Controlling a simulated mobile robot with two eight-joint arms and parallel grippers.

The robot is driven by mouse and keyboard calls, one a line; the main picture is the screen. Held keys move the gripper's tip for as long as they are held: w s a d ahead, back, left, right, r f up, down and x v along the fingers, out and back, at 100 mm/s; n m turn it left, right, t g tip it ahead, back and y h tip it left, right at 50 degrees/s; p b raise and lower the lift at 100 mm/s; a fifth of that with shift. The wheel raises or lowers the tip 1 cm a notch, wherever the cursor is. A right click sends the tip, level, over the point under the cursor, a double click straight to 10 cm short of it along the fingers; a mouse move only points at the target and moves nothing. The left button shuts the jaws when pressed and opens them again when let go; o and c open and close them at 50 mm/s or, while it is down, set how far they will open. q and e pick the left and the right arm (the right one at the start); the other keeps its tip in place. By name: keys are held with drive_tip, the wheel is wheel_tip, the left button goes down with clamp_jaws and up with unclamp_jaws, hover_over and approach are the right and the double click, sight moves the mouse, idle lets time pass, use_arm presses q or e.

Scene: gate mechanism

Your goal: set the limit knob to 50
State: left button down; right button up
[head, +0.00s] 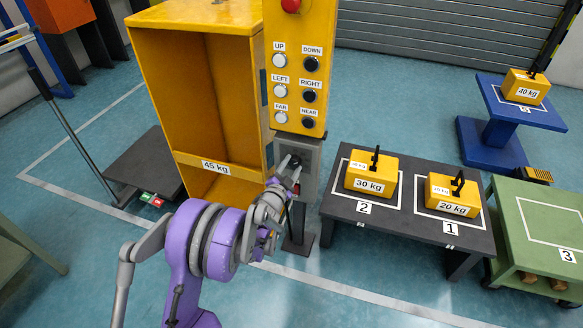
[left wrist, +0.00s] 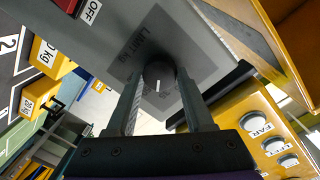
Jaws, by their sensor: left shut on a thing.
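The limit knob (left wrist: 158,72) is a dark round knob with a white pointer line, on a grey panel (left wrist: 180,30) marked "LIMIT kg" in the left wrist view. The fingers hide part of the scale, and I cannot read which number the pointer faces. My left gripper (left wrist: 164,92) is shut on the knob, one finger on each side. In the head view my left gripper (head: 289,178) reaches the grey box (head: 308,160) below the yellow button panel (head: 297,60) and covers most of the knob. My right gripper is not in view.
A yellow cabinet (head: 213,167) marked 45 kg stands left of the box. A dark table (head: 405,205) at the right carries yellow 30 kg (head: 370,174) and 20 kg (head: 452,195) weights. A blue stand (head: 490,140) holds a 40 kg weight. Front floor is open.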

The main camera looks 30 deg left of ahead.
use_arm(q)
drive_tip(key=m+b, duration=0.1)
drive_tip(key=m, duration=0.3)
drive_tip(key=shift+b, duration=0.3)
drive_tip(key=shift+m, duration=0.4)
drive_tip(key=shift+c, duration=1.4)
unclamp_jaws()
drive_tip(key=shift+s, duration=0.15)
drive_tip(key=p+v, duration=0.1)
drive_tip(key=v, duration=0.9)
drive_tip(key=shift+s+d+p, duration=0.25)
drive_tip(key=shift+p, duration=0.15)
